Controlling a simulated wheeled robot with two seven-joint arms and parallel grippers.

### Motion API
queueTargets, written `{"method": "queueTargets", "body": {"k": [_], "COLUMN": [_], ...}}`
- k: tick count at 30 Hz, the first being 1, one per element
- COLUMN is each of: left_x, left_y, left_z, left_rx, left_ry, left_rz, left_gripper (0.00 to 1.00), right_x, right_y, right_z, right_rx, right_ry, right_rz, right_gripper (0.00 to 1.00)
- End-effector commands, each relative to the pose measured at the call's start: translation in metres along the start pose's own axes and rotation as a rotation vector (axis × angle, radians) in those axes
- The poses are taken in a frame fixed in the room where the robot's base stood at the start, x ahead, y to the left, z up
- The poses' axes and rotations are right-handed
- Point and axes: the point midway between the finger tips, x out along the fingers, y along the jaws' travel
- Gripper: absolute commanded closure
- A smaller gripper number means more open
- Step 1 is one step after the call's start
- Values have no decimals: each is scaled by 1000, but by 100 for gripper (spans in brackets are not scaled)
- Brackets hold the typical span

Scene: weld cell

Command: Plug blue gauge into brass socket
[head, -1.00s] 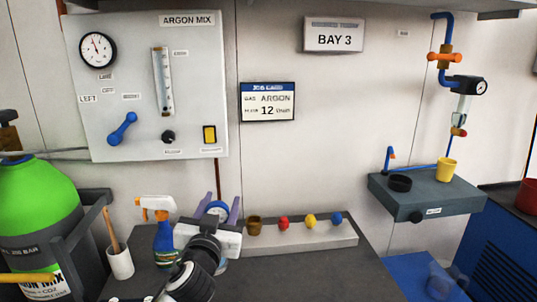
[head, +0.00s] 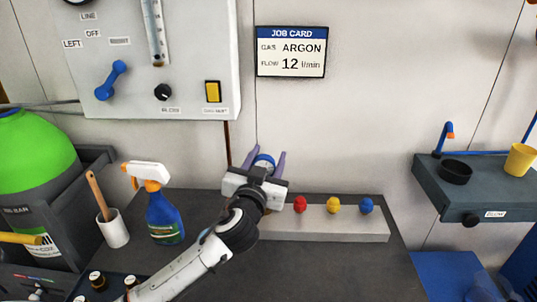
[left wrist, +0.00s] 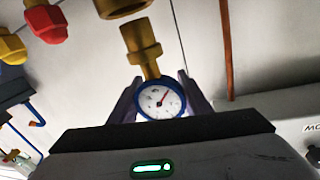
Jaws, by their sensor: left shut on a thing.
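The blue gauge (head: 263,162), with a white dial, is held between the purple fingers of my left gripper (head: 266,160), above the left end of the pale block. In the left wrist view the gauge (left wrist: 161,101) sits between the fingers (left wrist: 155,98), its brass stem (left wrist: 142,45) pointing up the picture. The brass socket (left wrist: 122,6) is at the top edge there, close to the stem's end; they look apart, but the depth is hard to judge. In the head view my gripper and wrist hide the socket. My right gripper is not in view.
The pale block (head: 335,228) carries red (head: 300,204), yellow (head: 333,204) and blue (head: 366,205) fittings right of my gripper. A spray bottle (head: 163,215) and a white cup (head: 113,230) stand to the left. The grey bench is clear at front right.

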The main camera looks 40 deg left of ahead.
Motion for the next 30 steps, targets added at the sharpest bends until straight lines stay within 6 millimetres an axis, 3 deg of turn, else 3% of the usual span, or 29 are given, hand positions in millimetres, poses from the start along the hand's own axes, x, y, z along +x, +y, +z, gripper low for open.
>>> {"method": "queueTargets", "body": {"k": [1,7,30], "left_x": [0,0,-1], "left_y": [1,3,4], "left_z": [9,21,21], "left_rx": [1,0,-2], "left_ry": [3,3,3], "left_rz": [-1,-1,-1], "left_gripper": [88,88,88], "right_x": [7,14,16], "right_y": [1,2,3], "right_z": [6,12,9], "right_rx": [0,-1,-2], "right_ry": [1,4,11], "right_rz": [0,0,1], "right_gripper": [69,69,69]}}
